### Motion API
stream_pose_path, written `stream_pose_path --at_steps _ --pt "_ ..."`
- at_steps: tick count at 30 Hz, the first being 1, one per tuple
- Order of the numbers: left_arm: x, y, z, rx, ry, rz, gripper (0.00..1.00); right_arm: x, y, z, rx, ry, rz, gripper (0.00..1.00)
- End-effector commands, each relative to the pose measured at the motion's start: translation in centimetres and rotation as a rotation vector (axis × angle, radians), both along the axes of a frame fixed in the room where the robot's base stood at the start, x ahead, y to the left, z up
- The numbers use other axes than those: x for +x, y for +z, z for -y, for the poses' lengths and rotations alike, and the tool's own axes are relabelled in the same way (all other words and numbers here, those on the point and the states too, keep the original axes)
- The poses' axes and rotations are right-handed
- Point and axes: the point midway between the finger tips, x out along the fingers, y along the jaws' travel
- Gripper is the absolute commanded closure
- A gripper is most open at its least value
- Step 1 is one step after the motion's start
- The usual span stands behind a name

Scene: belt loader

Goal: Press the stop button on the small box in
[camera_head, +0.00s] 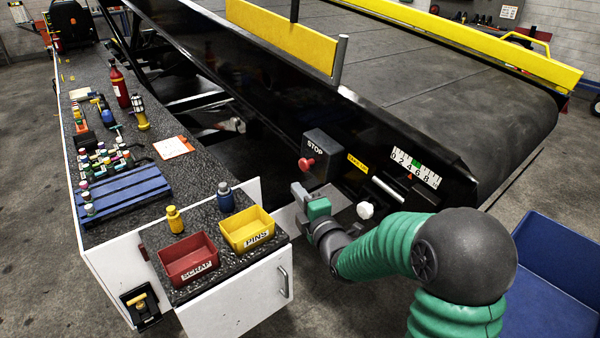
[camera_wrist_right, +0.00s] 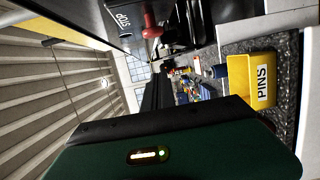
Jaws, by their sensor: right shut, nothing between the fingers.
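The stop box (camera_head: 322,150) is a small black box with white STOP lettering, mounted on the side of the belt loader. Its red stop button (camera_head: 306,163) sticks out toward the left. My right gripper (camera_head: 300,192) is shut and empty, just below and slightly left of the red button, with a visible gap to it. In the right wrist view the red button (camera_wrist_right: 151,24) and the box (camera_wrist_right: 120,18) show at the top, ahead of the green gripper body (camera_wrist_right: 150,150). The fingertips are not clear in that view. My left gripper is not in view.
A bench (camera_head: 135,232) with a red SCRAP bin (camera_head: 188,262), a yellow PINS bin (camera_head: 247,230), bottles and tools stands to the left. A white knob (camera_head: 365,210) and a numbered scale (camera_head: 416,169) are on the loader's side. A blue container (camera_head: 556,270) is at right.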

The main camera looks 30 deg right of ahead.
Motion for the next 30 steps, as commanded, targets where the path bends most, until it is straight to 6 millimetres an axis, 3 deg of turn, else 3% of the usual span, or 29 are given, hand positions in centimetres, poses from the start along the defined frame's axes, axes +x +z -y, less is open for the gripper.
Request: stream_pose_path --at_steps 10,16,30 --pt "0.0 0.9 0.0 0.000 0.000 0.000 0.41 7.2 0.1 1.7 0.003 -0.003 0.000 1.00" --pt "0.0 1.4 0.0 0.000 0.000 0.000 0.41 7.1 0.1 4.7 0.001 -0.002 -0.001 1.00" --pt "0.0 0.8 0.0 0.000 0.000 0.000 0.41 7.2 -0.3 5.7 -0.001 -0.001 0.001 1.00"
